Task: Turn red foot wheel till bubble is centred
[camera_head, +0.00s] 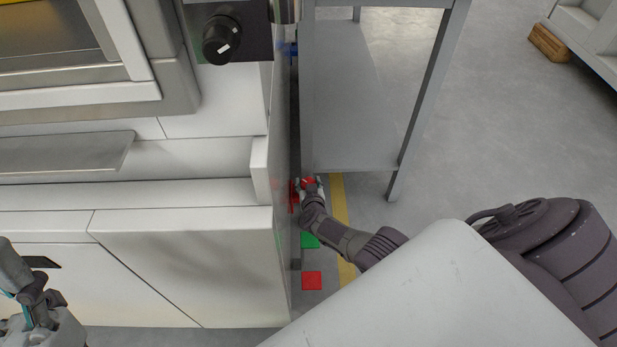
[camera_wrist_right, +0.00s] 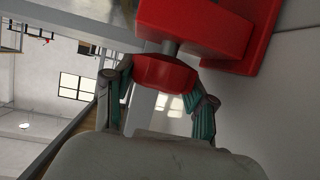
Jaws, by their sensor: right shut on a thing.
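The red foot wheel (camera_head: 308,183) is low down beside the side panel of the white machine. In the right wrist view the red wheel (camera_wrist_right: 165,73) sits on a short grey stem below a larger red block (camera_wrist_right: 195,28). My right gripper (camera_head: 311,190) reaches down to it and is shut on it; in the right wrist view its green-padded fingers (camera_wrist_right: 164,104) lie on either side of the wheel. My left gripper (camera_head: 38,290) is at the lower left, away from the wheel; its opening is unclear. I see no bubble in either view.
The white machine (camera_head: 185,250) fills the left, with a black knob (camera_head: 221,40) above. A grey table (camera_head: 345,100) stands close on the right. A blue part (camera_head: 290,48) shows farther back. Green (camera_head: 309,240) and red (camera_head: 312,281) squares and a yellow stripe (camera_head: 340,200) mark the floor.

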